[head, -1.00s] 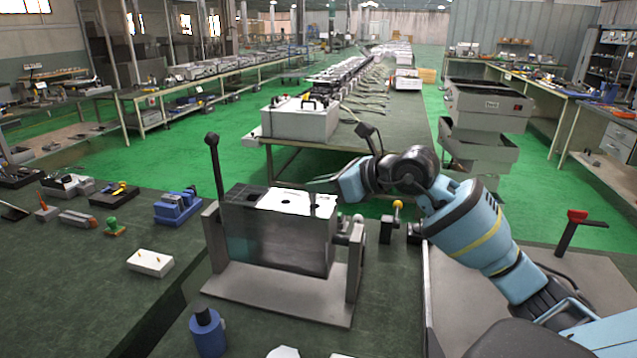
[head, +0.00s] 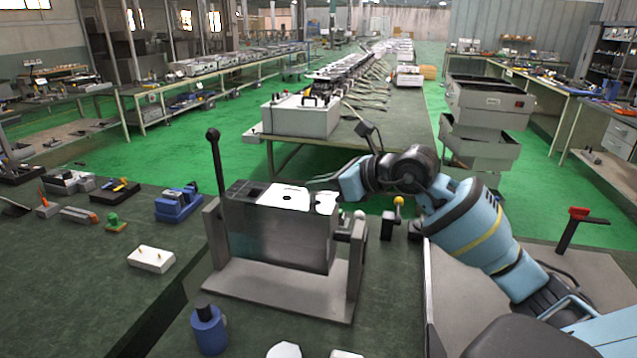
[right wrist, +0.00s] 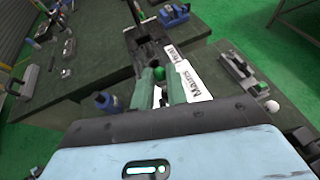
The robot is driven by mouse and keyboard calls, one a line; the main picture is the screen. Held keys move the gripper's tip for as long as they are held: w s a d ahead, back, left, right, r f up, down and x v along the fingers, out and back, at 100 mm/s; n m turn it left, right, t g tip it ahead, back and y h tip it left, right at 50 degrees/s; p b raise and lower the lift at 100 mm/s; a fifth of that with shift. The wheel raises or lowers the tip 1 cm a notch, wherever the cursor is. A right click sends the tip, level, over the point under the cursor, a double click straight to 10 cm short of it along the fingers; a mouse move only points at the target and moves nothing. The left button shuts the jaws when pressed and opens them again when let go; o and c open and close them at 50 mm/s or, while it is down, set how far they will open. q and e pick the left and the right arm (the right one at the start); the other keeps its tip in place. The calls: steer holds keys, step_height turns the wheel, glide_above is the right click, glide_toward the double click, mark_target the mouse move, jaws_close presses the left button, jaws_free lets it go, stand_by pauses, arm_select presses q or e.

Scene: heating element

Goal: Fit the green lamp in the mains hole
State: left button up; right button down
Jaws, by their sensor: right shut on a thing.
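The grey metal housing (head: 280,240) stands in a stand on the bench, with a white plate (head: 268,197) on top that has a dark round hole (head: 287,198). My right gripper (head: 320,182) is over the right end of this plate. In the right wrist view the right gripper (right wrist: 162,85) is shut on the green lamp (right wrist: 160,73), whose rounded green top shows at the fingertips. The "Mains" label (right wrist: 195,82) lies just right of the fingers. The mains hole itself is hidden by the gripper, and I cannot tell whether the lamp touches it. My left gripper is not in view.
A tall black lever (head: 216,170) rises at the housing's left side. A blue bottle (head: 208,330) stands in front. A white block with pins (head: 151,259) and a blue tool (head: 178,203) lie on the left bench. A yellow-knobbed switch (head: 398,205) is at the right.

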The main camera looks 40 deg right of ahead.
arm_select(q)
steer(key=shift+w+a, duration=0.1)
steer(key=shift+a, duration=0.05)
arm_select(e)
steer(key=shift+s+d+f, duration=0.1)
steer(key=shift+d+f, duration=0.05)
steer(key=shift+d, duration=0.1)
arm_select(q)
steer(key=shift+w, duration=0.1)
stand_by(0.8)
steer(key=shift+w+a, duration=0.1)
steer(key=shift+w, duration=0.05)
arm_select(e)
steer(key=shift+f, duration=0.1)
